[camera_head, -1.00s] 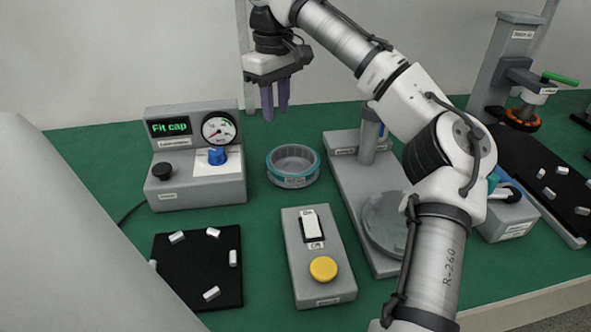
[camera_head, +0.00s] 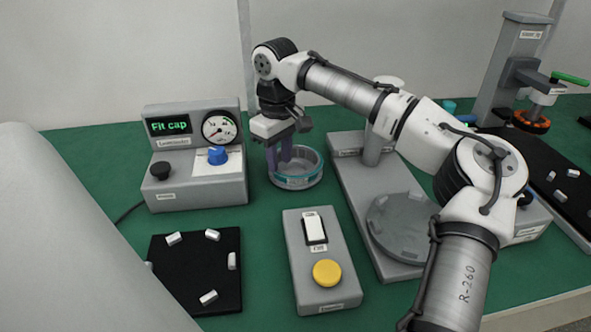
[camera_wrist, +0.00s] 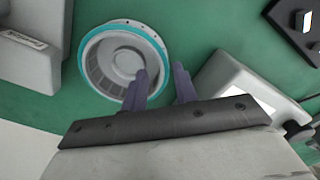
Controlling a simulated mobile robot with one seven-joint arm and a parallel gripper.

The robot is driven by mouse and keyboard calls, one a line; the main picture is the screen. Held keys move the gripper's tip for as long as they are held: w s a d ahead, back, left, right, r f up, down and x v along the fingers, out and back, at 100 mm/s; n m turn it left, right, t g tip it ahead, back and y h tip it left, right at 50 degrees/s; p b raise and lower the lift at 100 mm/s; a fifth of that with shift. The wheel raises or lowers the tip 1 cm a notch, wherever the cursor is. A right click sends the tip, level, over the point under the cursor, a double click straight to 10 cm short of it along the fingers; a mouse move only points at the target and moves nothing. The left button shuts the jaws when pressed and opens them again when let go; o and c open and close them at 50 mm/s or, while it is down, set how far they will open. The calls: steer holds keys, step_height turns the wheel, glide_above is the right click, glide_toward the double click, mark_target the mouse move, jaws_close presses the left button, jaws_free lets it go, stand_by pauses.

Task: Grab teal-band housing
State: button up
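The teal-band housing (camera_head: 296,169) is a round grey open cup with a teal ring near its rim. It stands on the green table between the grey gauge box and the press stand. My gripper (camera_head: 279,164) hangs at its left rear side, with purple fingers that overlap the housing in the head view. In the wrist view the housing (camera_wrist: 124,60) shows its hollow inside. I cannot tell whether that finger touches the housing.
The grey gauge box (camera_head: 196,185) with a "Fit cap" display stands left. A switch box (camera_head: 320,260) with a yellow button is in front. The press stand (camera_head: 350,190) is right. A black mat (camera_head: 200,270) with several small white pieces lies front left.

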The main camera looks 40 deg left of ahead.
steer(key=shift+f, duration=1.25)
jaws_close()
steer(key=shift+r, duration=0.1)
